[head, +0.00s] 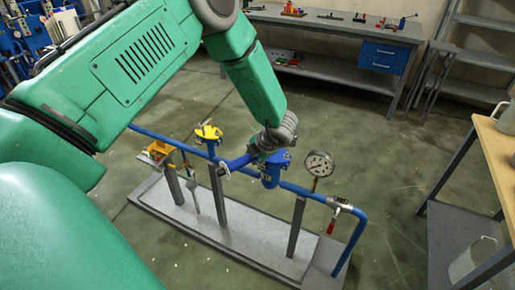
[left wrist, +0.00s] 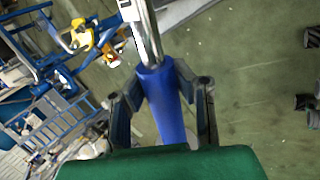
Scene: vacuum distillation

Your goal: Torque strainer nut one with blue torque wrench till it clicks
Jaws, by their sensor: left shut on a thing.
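My left gripper (head: 264,148) is over the pipe rig in the head view. In the left wrist view its two fingers (left wrist: 163,100) are closed on either side of the blue handle of the torque wrench (left wrist: 165,105). The wrench's silver shaft (left wrist: 146,35) runs up out of the top edge, so its head is out of that view. In the head view the wrench (head: 240,162) points left and down from the gripper. The blue strainer (head: 269,177) sits on the pipe just below the gripper, which partly hides it. I cannot make out nut one.
A pressure gauge (head: 319,163) stands right of the strainer, and a yellow valve handle (head: 208,132) is to its left. The rig stands on a grey base plate (head: 225,230). A wooden table (head: 497,150) is at the right edge. A workbench (head: 340,27) is behind, with clear floor between.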

